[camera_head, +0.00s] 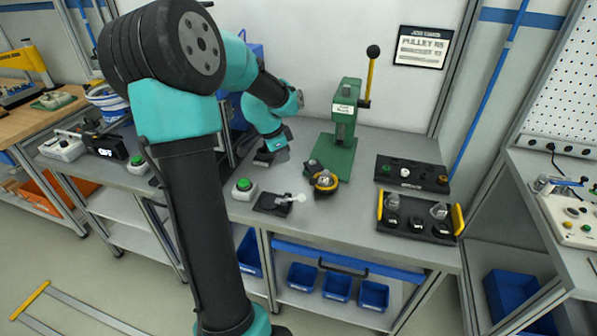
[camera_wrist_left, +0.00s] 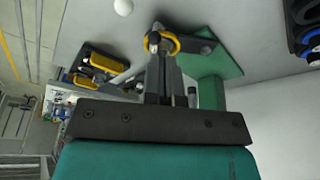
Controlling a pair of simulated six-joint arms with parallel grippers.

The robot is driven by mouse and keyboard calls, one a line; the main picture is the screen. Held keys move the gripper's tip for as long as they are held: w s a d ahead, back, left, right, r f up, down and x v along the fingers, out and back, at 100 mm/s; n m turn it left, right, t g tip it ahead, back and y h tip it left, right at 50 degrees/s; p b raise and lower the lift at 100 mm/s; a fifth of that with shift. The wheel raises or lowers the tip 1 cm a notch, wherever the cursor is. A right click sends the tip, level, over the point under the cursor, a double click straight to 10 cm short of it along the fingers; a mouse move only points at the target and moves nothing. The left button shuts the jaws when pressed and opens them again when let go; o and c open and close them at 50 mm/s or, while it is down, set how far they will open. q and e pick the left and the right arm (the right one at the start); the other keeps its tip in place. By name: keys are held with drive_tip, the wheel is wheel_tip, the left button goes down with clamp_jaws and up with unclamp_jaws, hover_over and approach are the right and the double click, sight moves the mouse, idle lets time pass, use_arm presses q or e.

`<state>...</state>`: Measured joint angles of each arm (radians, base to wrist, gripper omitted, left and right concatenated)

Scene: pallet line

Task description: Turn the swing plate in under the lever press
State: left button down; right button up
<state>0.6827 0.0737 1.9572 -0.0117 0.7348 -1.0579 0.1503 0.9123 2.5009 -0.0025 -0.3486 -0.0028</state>
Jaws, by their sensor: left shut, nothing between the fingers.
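The green lever press (camera_head: 344,125) stands on its green base at the back of the bench, its yellow lever (camera_head: 370,80) upright with a black knob. The dark swing plate (camera_head: 313,166) is at the front left of the base, swung out from under the press, with a yellow-rimmed round part (camera_head: 325,181) on it. The wrist view shows the yellow ring (camera_wrist_left: 162,42) beyond my fingers and the green base (camera_wrist_left: 217,60) to the right. My left gripper (camera_head: 268,158) is shut and empty, left of the press. My right gripper is not in view.
A green button box (camera_head: 243,189) and a dark plate with a white-tipped handle (camera_head: 272,203) sit in front of my left gripper. A dark tray with yellow handles (camera_head: 418,217) and a dark panel (camera_head: 411,173) lie to the right.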

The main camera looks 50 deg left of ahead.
use_arm(q)
drive_tip(key=w+d+f, duration=0.2)
drive_tip(key=w+f, duration=0.4)
drive_tip(key=f, duration=0.4)
drive_tip(key=shift+w+d+f, duration=0.15)
drive_tip(key=shift+w, duration=0.1)
idle(0.4)
